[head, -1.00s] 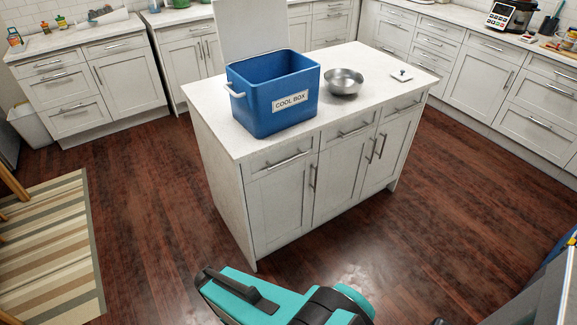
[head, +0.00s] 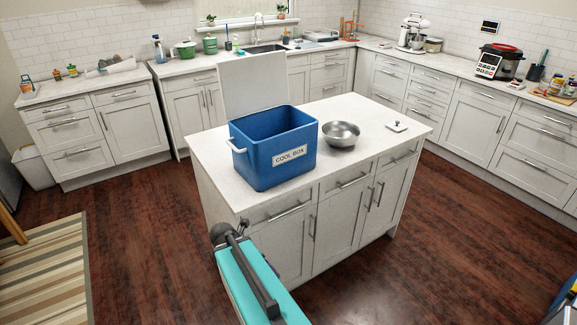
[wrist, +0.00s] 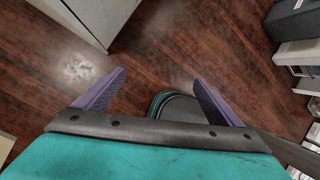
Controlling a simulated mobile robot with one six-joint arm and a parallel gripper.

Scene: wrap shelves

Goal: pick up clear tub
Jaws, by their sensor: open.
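I cannot make out a clear tub in either view. A blue cool box (head: 252,158) stands on the white island in the head view; its inside is mostly hidden by its front wall. In the head view my teal arm reaches up from the bottom, in front of the island's near side.
The island top (head: 375,115) also holds a steel bowl (head: 341,134) and a small white lidded item (head: 397,126). Counters line the back and right walls, with a red cooker (head: 505,62) and a mixer (head: 412,33). Wood floor is free around the island.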

